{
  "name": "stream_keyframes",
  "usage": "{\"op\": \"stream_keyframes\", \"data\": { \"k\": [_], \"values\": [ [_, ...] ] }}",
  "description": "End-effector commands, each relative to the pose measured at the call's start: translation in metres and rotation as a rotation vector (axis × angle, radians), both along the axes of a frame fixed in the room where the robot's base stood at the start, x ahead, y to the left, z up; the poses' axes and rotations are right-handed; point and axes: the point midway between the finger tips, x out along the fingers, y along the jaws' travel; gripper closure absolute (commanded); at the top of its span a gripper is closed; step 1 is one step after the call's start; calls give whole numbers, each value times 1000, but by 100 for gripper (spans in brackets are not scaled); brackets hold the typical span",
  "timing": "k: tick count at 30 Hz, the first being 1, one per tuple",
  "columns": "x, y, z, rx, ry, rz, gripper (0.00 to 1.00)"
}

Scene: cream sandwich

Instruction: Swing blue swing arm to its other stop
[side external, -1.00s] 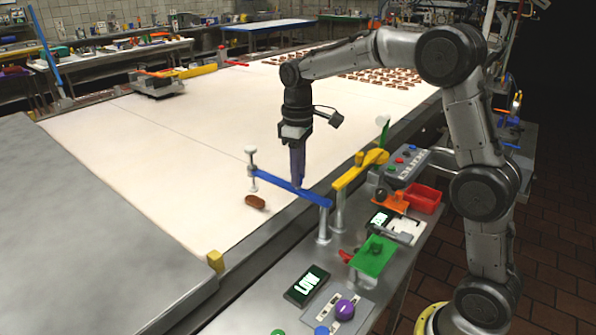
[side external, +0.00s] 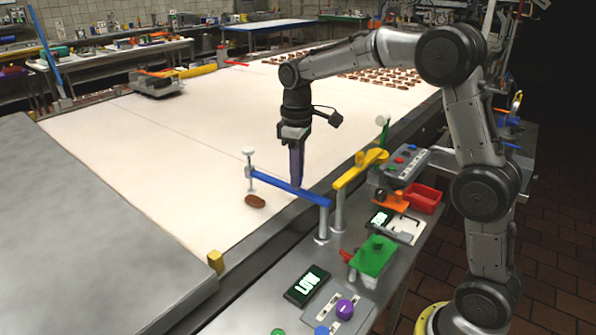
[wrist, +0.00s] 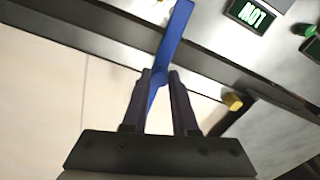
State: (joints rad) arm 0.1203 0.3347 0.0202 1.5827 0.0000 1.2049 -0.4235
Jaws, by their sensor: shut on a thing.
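The blue swing arm (side external: 275,185) reaches from a post on the near bench out over the pale belt. A white-topped pin (side external: 248,162) stands at its far end. My gripper (side external: 297,186) points down at about the middle of the arm. In the wrist view, the blue arm (wrist: 172,45) runs between the two dark fingers of my gripper (wrist: 163,77), which are shut on it. The fingers hide part of the arm's sides. The stops cannot be told apart clearly.
A brown cream sandwich (side external: 255,201) lies on the belt (side external: 180,150) just below the blue arm's far end. A yellow arm (side external: 358,168) stands close to the right. The belt to the left is open.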

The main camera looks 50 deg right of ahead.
Motion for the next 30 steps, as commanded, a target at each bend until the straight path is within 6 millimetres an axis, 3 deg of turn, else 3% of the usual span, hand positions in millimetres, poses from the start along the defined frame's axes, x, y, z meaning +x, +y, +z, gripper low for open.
{"op": "stream_keyframes", "data": {
  "k": [14, 30],
  "values": [
    [-6, 27, 2, -1, -6, 364, 100],
    [-29, 58, 2, -1, -6, 877, 100]
  ]
}}
